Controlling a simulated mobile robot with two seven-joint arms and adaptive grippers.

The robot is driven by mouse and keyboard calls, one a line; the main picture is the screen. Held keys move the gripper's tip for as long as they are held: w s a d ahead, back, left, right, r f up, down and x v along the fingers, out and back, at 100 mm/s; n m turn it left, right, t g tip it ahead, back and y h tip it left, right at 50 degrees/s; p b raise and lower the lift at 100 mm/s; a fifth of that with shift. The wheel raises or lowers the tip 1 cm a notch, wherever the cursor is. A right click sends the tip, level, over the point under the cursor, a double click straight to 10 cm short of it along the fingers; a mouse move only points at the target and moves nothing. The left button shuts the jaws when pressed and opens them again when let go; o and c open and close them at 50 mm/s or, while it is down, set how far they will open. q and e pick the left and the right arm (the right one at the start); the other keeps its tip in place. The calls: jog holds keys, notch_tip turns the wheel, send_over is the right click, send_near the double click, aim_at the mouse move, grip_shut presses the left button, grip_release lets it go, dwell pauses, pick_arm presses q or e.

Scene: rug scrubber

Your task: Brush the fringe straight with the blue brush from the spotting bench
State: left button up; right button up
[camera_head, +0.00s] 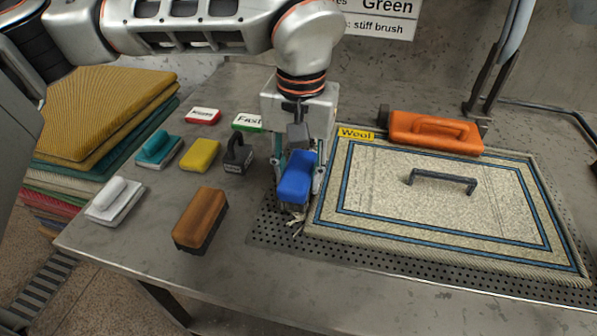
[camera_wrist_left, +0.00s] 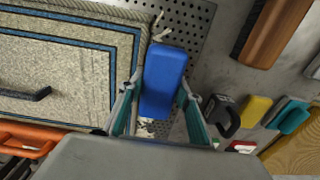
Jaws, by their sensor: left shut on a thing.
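The blue brush (camera_head: 296,178) is between the fingers of my left gripper (camera_head: 299,172), which is shut on it. The brush is at the left edge of the cream rug (camera_head: 390,210) with blue border lines, over the perforated strip. Tangled fringe strands (camera_head: 297,221) show just in front of the brush. In the left wrist view the blue brush (camera_wrist_left: 163,80) sits between both fingers, with loose fringe strands (camera_wrist_left: 157,28) beyond its end. The fringe under the brush is hidden, so contact cannot be told. My right gripper is not in view.
On the bench left of the brush stand a brown brush (camera_head: 201,218), a white brush (camera_head: 115,198), a teal brush (camera_head: 157,147), a yellow sponge (camera_head: 200,154) and a dark handled block (camera_head: 238,155). A dark handle (camera_head: 442,180) lies on the rug. An orange scrubber (camera_head: 433,132) stands behind.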

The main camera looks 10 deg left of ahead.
pick_arm(q)
jog(key=shift+f, duration=0.25)
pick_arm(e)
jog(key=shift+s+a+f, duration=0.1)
pick_arm(q)
jog(key=shift+f, duration=0.2)
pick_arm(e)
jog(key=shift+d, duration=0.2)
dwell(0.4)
pick_arm(q)
jog(key=shift+a, duration=0.35)
jog(key=shift+a+p, duration=0.35)
jog(key=shift+a, duration=0.15)
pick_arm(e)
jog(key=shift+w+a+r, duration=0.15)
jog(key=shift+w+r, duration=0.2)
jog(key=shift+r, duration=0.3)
pick_arm(q)
jog(key=shift+a, duration=0.1)
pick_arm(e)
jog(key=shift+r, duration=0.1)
pick_arm(q)
jog(key=shift+a, duration=0.3)
jog(key=shift+a+f, duration=0.15)
jog(key=shift+a, duration=0.2)
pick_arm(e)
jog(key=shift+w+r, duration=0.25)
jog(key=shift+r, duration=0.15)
